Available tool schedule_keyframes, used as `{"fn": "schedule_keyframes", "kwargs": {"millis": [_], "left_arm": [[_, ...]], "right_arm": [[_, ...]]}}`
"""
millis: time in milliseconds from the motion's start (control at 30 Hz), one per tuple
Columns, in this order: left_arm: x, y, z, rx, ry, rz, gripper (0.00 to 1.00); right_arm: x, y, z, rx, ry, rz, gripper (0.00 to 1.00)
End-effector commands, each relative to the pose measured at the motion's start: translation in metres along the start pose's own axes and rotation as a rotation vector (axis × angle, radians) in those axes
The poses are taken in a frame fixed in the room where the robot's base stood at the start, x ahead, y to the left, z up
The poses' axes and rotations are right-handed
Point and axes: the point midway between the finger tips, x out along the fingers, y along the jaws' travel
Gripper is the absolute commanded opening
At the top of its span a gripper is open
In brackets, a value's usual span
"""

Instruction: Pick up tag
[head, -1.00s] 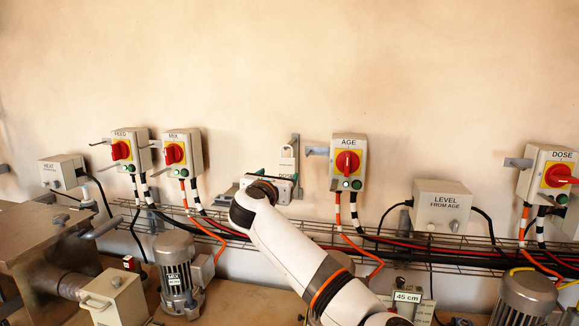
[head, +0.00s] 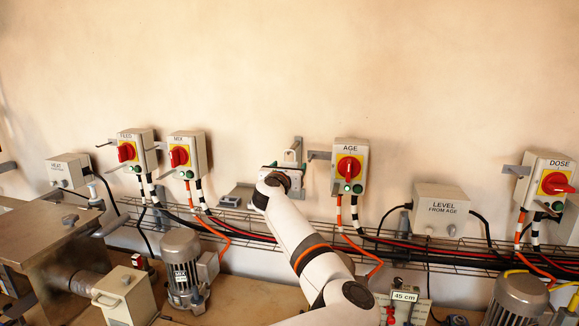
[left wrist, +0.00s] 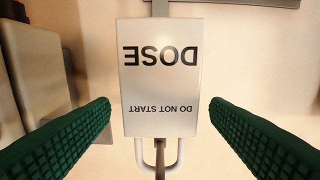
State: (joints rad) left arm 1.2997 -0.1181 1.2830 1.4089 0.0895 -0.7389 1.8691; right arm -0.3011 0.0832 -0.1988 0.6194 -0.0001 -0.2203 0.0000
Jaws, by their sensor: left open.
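The tag is a white plate lettered DOSE and DO NOT START. In the left wrist view the tag (left wrist: 160,82) appears upside down, with a wire loop at its lower edge. In the head view the tag (head: 293,155) hangs at a grey wall bracket, mostly hidden behind my gripper. My left gripper (head: 288,168) is in front of it. In the left wrist view my left gripper (left wrist: 160,105) is open, with one green ridged finger on each side of the tag and visible gaps between. My right gripper is not in view.
The AGE switch box (head: 350,165) is just right of my gripper. The MIX box (head: 187,155) and FEED box (head: 136,150) are to the left, the DOSE box (head: 547,180) far right. A wire cable tray (head: 420,252) runs below. The wall above is clear.

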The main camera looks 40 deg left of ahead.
Motion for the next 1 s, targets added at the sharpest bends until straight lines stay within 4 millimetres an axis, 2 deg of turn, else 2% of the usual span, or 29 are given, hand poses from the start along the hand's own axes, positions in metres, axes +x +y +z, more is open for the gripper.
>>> {"fn": "schedule_keyframes", "kwargs": {"millis": [133,433,733,1000], "left_arm": [[0.012,-0.0003,-0.0011,0.001,0.0,0.0,0.71],[0.0146,0.0004,0.0004,0.0,0.0,0.001,0.71],[0.0144,0.0004,0.0003,0.001,0.0,0.0,0.23],[0.0144,0.0005,-0.0001,0.001,0.0,0.0,0.23]], "right_arm": [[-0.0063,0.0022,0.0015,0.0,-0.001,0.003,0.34],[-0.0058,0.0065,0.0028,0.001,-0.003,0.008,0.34],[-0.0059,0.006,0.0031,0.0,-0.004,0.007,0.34],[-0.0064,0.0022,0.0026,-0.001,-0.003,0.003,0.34]]}}
